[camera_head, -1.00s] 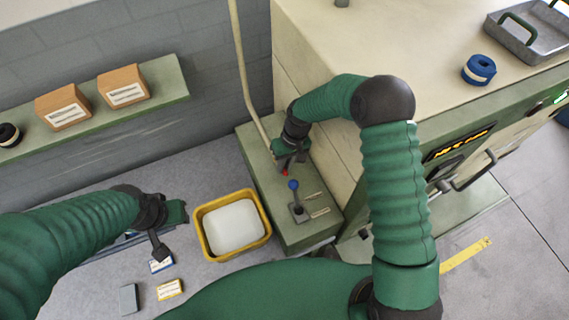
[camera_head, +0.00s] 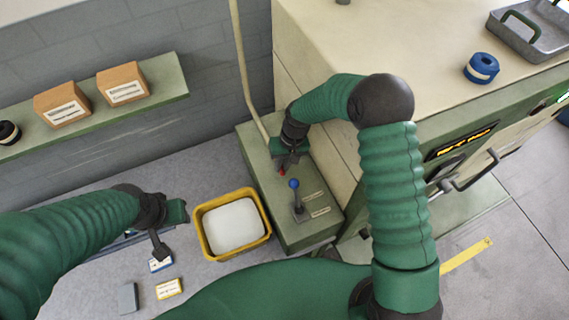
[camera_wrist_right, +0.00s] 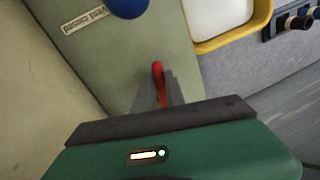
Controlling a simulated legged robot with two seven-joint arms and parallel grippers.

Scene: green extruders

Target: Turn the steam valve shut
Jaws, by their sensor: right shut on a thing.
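A red lever (camera_head: 282,172) sits on the green box top beside the machine, mostly hidden under my right gripper (camera_head: 287,158) in the head view. In the right wrist view the red lever (camera_wrist_right: 158,72) shows between the two dark fingers of my right gripper (camera_wrist_right: 155,92), which is shut on it. I cannot read a label for this lever.
A blue-knobbed lever (camera_head: 295,184) stands close by on the same box, next to printed labels; its knob (camera_wrist_right: 128,6) also shows in the wrist view. A yellow bin (camera_head: 266,237) with a white block is left of the box. The tall cream machine (camera_head: 310,95) bounds the right.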

